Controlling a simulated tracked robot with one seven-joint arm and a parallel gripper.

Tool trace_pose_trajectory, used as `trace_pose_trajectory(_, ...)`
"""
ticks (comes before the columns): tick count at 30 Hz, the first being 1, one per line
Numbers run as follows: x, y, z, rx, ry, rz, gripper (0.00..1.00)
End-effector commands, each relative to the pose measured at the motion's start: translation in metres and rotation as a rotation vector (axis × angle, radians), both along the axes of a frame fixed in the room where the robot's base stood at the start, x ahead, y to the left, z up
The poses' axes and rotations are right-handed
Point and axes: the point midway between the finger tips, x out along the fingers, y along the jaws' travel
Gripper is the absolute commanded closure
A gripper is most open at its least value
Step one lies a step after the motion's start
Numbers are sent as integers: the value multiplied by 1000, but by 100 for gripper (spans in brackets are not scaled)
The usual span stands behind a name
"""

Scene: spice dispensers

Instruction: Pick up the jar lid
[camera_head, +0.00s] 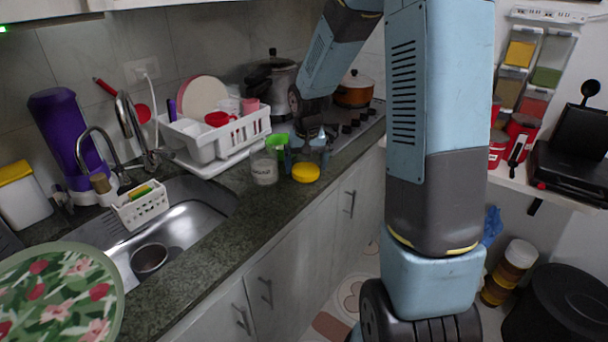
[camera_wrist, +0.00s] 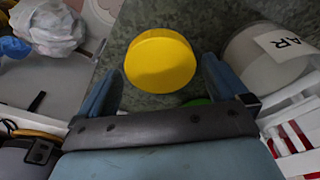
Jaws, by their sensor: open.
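The jar lid (camera_head: 305,173) is a round yellow lid on the dark green counter near its front edge. In the wrist view the lid (camera_wrist: 160,60) lies ahead of my gripper, between the lines of its two fingers. My gripper (camera_head: 308,150) is just behind the lid in the head view, low over the counter. In the wrist view my gripper (camera_wrist: 160,80) has its blue fingers spread apart, with nothing held. Whether the fingers touch the lid cannot be told.
A clear labelled jar (camera_head: 264,167) stands left of the lid; it also shows in the wrist view (camera_wrist: 275,58). A green item (camera_head: 276,143) is behind it. A white dish rack (camera_head: 215,138) stands further left, beside the sink (camera_head: 190,213). The counter's front edge is close.

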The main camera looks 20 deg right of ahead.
Motion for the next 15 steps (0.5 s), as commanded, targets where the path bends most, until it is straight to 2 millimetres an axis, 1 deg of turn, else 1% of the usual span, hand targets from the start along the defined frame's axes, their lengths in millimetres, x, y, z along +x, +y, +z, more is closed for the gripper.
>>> trace_pose_trajectory(1, 0, 0, -5, 0, 2, 0, 0)
trace_pose_trajectory(4, 1, 0, -10, 0, 1, 0, 0)
trace_pose_trajectory(11, 2, 0, -11, 0, 0, 0, 0)
trace_pose_trajectory(15, 2, 0, -11, 0, 0, 0, 12)
